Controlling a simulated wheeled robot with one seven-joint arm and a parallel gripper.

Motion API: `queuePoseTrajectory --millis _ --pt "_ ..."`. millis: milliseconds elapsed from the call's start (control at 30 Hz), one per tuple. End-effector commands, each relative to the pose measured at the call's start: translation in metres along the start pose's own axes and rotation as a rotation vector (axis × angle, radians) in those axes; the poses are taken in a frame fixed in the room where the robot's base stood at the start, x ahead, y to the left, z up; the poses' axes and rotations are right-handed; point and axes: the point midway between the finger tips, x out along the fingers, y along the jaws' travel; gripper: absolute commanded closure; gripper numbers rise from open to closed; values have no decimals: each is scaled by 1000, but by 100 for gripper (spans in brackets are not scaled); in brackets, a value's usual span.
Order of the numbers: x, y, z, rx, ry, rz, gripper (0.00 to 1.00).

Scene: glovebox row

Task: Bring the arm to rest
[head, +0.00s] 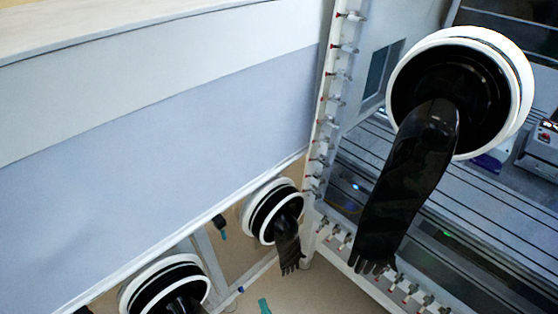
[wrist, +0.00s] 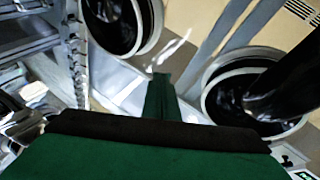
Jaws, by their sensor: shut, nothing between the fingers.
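My gripper (wrist: 161,80) shows in the wrist view as a dark green body with a black band and narrow green fingers. The fingers are together, with nothing held at the tips. They point toward the gap between two round white-rimmed glove ports, the upper port (wrist: 153,30) and the right port (wrist: 207,98). I cannot tell how far the fingertips are from them. I cannot make out my arm or gripper in the head view.
In the head view, a long black glove (head: 405,185) hangs from a large white port ring (head: 522,85) at the right. A smaller glove (head: 287,243) hangs lower down. A pale panel (head: 170,140) fills the left. A post with red-tipped fittings (head: 328,100) stands between. Some floor (head: 300,290) shows below.

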Motion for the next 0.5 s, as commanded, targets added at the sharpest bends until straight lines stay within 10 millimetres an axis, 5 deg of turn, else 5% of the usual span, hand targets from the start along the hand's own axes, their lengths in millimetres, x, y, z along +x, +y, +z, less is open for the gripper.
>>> queuePoseTrajectory --millis 200,500 --pt "-47 8 -35 -32 -122 76 100" --pt "-92 16 -105 -27 -283 174 100"
